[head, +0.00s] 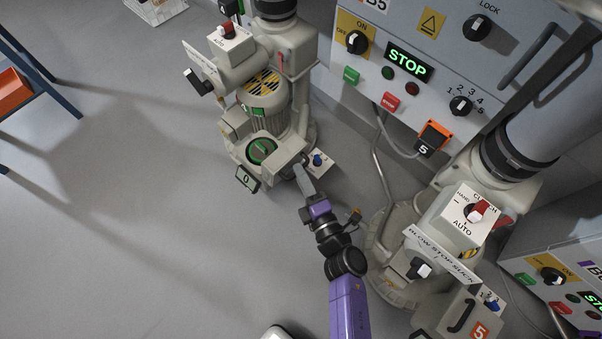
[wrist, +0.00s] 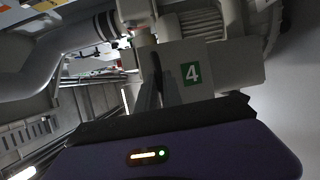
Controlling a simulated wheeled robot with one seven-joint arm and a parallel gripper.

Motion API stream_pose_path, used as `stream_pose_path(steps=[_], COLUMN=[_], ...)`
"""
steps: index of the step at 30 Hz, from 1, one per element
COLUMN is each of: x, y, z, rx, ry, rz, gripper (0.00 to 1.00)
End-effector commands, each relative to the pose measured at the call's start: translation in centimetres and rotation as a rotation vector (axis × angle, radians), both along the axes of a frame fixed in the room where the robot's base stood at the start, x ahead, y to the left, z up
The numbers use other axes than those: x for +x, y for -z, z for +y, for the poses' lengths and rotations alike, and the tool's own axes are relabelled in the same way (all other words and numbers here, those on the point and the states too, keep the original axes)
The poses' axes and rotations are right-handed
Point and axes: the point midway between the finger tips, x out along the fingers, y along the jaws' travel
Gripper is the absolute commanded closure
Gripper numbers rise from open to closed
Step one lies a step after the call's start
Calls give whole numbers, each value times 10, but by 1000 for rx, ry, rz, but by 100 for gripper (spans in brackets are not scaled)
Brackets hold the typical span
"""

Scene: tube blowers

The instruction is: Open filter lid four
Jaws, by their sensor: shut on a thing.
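Filter lid four is a pale grey panel with a green "4" label, close ahead in the wrist view (wrist: 222,85). In the head view it is on the lower part of the far blower (head: 286,154), where its label does not show. My gripper (head: 301,174) reaches this lid from the front. In the wrist view its fingers (wrist: 158,88) are shut on the lid's dark handle (wrist: 149,68), left of the label. The grip itself is partly hidden by my wrist. I cannot tell how far the lid stands open.
The blower has a round green dial (head: 262,150) left of the lid and a blue knob (head: 318,160) to its right. A control cabinet (head: 440,62) showing STOP stands behind. Another blower with lid 5 (head: 466,318) is at right. The floor at left (head: 120,220) is clear.

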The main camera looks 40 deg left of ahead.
Motion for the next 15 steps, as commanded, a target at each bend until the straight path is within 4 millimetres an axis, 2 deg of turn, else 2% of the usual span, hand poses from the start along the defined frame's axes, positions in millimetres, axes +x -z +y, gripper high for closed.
stream_pose_path(steps=[15], x=[2], y=[-22], z=[15], rx=[-154], ry=[0], rz=[14], gripper=[100])
